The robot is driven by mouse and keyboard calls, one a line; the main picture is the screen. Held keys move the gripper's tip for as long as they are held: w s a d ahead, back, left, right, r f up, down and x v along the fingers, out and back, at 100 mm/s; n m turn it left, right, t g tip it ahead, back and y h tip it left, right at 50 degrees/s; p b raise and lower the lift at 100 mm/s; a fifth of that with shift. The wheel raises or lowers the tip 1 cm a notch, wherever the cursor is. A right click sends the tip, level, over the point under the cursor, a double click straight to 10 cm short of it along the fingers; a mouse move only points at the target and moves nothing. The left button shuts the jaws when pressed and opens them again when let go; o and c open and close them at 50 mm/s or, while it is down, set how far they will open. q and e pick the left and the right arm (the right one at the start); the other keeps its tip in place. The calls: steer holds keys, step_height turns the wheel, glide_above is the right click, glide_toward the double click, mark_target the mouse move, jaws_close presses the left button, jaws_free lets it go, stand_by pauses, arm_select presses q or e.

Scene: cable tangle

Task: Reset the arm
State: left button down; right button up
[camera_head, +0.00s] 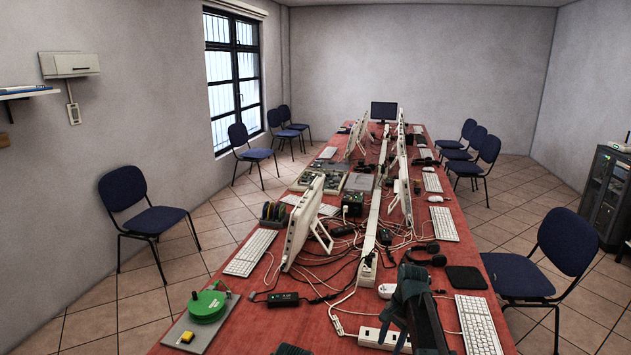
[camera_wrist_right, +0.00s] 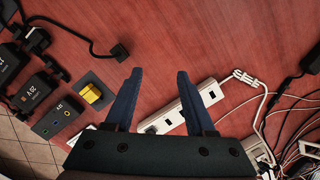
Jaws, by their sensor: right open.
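My right gripper (camera_wrist_right: 159,74) is open in the right wrist view, with its two dark fingers apart and bare red tabletop between the tips. In the head view my right gripper (camera_head: 413,305) is at the bottom right of centre, over the near part of the red table (camera_head: 320,322). A white power strip (camera_wrist_right: 212,92) passes beside and partly behind the right-hand finger in the wrist view. Nothing is seen held. My left gripper cannot be made out in the head view; a small dark shape at the bottom edge is too cut off to identify.
A keyboard (camera_head: 479,325) and black pad (camera_head: 466,278) lie right of my right gripper. Tangled cables (camera_head: 328,262) run along the table's middle. A green reel (camera_head: 207,305) stands at the left. Black chargers (camera_wrist_right: 35,92) and a yellow block (camera_wrist_right: 91,93) show in the wrist view.

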steer(key=s+a+n+h, duration=0.1)
steer(key=s+a+n, duration=0.6)
steer(key=s, duration=0.4)
steer(key=s+a+n+h, duration=0.2)
steer(key=s+a+n, duration=0.5)
steer(key=s, duration=0.5)
steer(key=shift+s+a+n, duration=0.25)
steer(key=shift+a+n, duration=0.15)
steer(key=shift+a, duration=0.3)
steer(key=shift+f, duration=0.1)
